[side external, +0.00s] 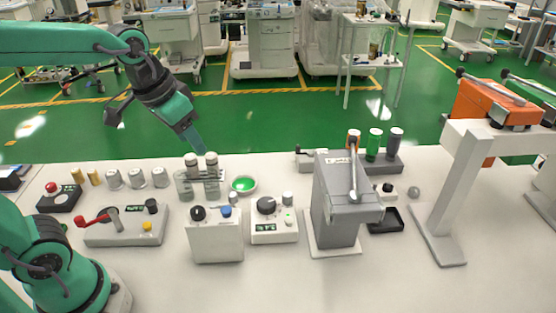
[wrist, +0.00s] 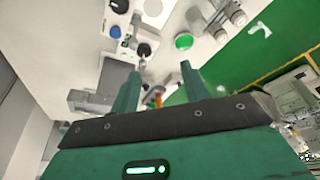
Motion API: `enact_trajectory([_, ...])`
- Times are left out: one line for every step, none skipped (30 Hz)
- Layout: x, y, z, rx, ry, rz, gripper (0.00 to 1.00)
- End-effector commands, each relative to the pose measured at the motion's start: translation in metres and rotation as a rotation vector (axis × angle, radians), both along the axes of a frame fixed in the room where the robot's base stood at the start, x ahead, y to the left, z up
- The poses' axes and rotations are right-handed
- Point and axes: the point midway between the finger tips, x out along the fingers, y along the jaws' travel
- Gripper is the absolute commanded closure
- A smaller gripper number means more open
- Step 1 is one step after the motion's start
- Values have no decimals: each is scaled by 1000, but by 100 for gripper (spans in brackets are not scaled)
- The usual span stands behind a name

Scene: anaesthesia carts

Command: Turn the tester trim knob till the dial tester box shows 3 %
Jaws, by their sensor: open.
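A small white box (side external: 273,239) with a green-lit display stands mid-bench and appears to be the dial tester box; its reading is too small to make out. It has a large black knob (side external: 267,205) and a small grey knob (side external: 288,198); I cannot tell for sure which is the trim knob. In the wrist view the black knob (wrist: 144,49) lies beyond the fingertips, near the top. My gripper (side external: 201,149) is raised over the bench's back edge, behind and left of the box. In the wrist view its fingers (wrist: 160,76) are apart with nothing held.
A white box with black and blue knobs (side external: 214,243) stands left of it, a grey machine (side external: 340,205) right. Grey-capped cylinders (side external: 211,162) rise close below my gripper. A green bowl (side external: 243,185) sits behind. A red-levered box (side external: 125,232) is farther left. The front bench is clear.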

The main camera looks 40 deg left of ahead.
Motion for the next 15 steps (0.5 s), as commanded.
enact_trajectory([10,-3,-2,2,20,-10,54])
enact_trajectory([15,-5,-3,3,28,-17,54])
enact_trajectory([22,-8,-4,5,41,-24,54])
enact_trajectory([27,-10,-5,6,49,-30,54])
enact_trajectory([33,-12,-6,8,57,-36,54])
enact_trajectory([40,-15,-8,9,69,-43,54])
enact_trajectory([45,-17,-10,10,78,-49,54])
enact_trajectory([50,-19,-12,12,87,-54,54])
enact_trajectory([57,-22,-14,14,99,-63,54])
enact_trajectory([62,-25,-16,15,108,-69,54])
enact_trajectory([67,-27,-19,16,116,-74,54])
enact_trajectory([74,-30,-22,18,128,-82,54])
enact_trajectory([79,-33,-25,20,137,-87,54])
enact_trajectory([84,-35,-27,22,146,-93,54])
enact_trajectory([91,-38,-31,23,157,-100,54])
